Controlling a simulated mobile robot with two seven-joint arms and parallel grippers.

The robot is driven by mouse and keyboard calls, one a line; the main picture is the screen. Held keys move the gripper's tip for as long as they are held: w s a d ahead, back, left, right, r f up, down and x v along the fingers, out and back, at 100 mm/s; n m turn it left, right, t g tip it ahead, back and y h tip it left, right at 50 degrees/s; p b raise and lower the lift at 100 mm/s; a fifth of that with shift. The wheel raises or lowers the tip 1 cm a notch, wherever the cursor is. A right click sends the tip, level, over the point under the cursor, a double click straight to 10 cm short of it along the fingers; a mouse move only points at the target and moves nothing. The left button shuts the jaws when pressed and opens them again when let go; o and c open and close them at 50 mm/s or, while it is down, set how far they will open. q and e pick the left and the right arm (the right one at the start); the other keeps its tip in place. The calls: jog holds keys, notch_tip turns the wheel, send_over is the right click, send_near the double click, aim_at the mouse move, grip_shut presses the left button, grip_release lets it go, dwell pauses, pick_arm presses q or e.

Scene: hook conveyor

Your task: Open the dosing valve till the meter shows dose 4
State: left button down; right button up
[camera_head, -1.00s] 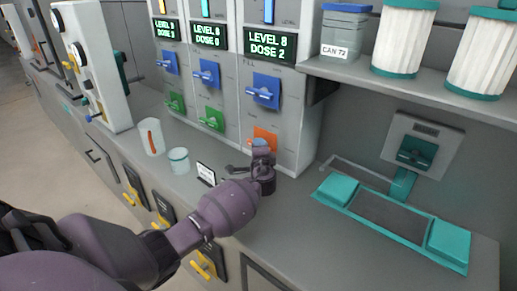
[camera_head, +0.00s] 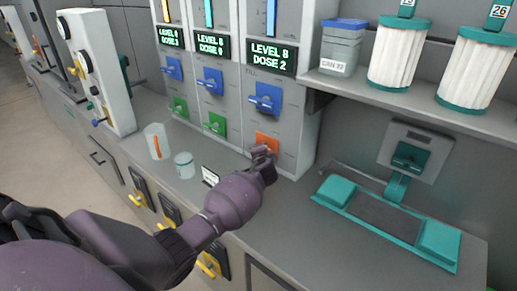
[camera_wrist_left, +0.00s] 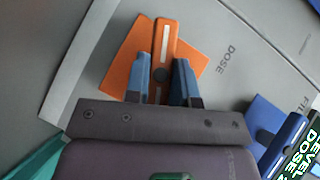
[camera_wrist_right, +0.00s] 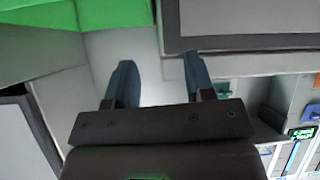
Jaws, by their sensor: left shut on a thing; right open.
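The orange dosing valve (camera_head: 266,140) sits low on the right-hand dispenser column, below that column's blue fill valve (camera_head: 265,98). In the left wrist view its handle (camera_wrist_left: 164,45) is an orange bar with a white stripe on an orange square plate (camera_wrist_left: 122,68), marked DOSE. My left gripper (camera_wrist_left: 163,75) is shut on this handle, one blue finger on each side. It also shows in the head view (camera_head: 264,158), covering part of the valve. The meter (camera_head: 270,57) above reads LEVEL 8, DOSE 2. My right gripper (camera_wrist_right: 158,80) is open and empty, away from the valve.
Two more columns to the left have green valves (camera_head: 214,123) and their own meters (camera_head: 212,45). A clear cup (camera_head: 156,141), a small jar (camera_head: 184,165) and a label card (camera_head: 210,176) stand on the counter. A teal scale-like tray (camera_head: 388,218) lies right.

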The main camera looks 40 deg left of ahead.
pick_arm(q)
jog(key=n+g+h+p, duration=0.1)
jog(key=h+p, duration=0.1)
jog(key=p, duration=0.2)
jog(key=n+h+p, duration=0.2)
jog(key=p, duration=0.2)
jog(key=shift+r+g+h, duration=0.1)
jog(key=shift+g+h, duration=0.2)
jog(key=shift+g, duration=0.1)
pick_arm(e)
notch_tip(320, 180, up, 8)
jog(key=shift+s+r, duration=0.25)
jog(key=shift+w+d+r, duration=0.1)
jog(key=shift+r, duration=0.05)
pick_arm(q)
jog(key=c, duration=1)
grip_release()
jog(key=shift+o, duration=0.2)
jog(key=shift+a, duration=0.1)
pick_arm(e)
jog(key=shift+w+r, duration=0.1)
pick_arm(q)
jog(key=v, duration=1.1)
jog(key=shift+w, duration=0.1)
